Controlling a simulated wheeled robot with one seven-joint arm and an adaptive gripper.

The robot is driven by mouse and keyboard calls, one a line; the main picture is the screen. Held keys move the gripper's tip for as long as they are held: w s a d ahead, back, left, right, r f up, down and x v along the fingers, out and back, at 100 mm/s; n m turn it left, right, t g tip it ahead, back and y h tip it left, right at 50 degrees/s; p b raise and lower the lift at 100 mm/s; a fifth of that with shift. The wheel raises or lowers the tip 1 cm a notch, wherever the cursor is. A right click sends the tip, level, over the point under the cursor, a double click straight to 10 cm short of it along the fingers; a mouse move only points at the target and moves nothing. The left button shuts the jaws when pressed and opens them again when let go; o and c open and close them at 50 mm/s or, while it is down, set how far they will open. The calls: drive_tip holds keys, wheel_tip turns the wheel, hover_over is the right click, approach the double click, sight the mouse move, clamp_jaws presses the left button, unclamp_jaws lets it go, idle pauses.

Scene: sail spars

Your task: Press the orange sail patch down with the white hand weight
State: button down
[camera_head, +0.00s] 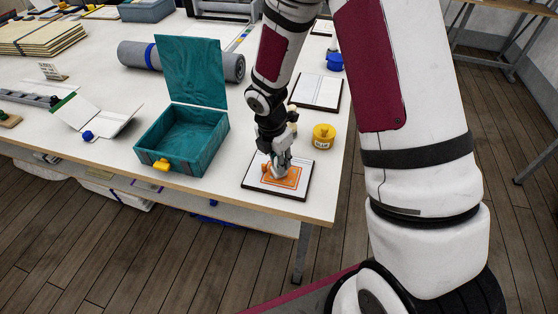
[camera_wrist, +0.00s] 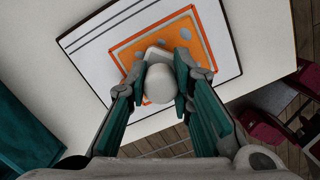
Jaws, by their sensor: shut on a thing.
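The orange sail patch (camera_wrist: 130,57) lies on a white board with a dark edge (camera_wrist: 222,62), near the front corner of the table. It also shows in the head view (camera_head: 293,181), partly hidden by my gripper (camera_head: 278,168). In the wrist view my gripper (camera_wrist: 160,85) is shut on the white hand weight (camera_wrist: 159,84), with a finger on each side of its rounded knob. The weight is over the patch, and a pale flat part of it shows beyond the knob. I cannot tell whether its underside touches the patch.
An open teal box (camera_head: 196,145) with a yellow latch stands left of the board. A yellow glue pot (camera_head: 323,136) stands behind it to the right. A second board (camera_head: 317,92) and a blue item (camera_head: 335,62) lie farther back. The table's front edge is close.

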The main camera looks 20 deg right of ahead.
idle(0.4)
drive_tip(key=shift+r+p, duration=1.7)
drive_tip(key=shift+r, duration=1.8)
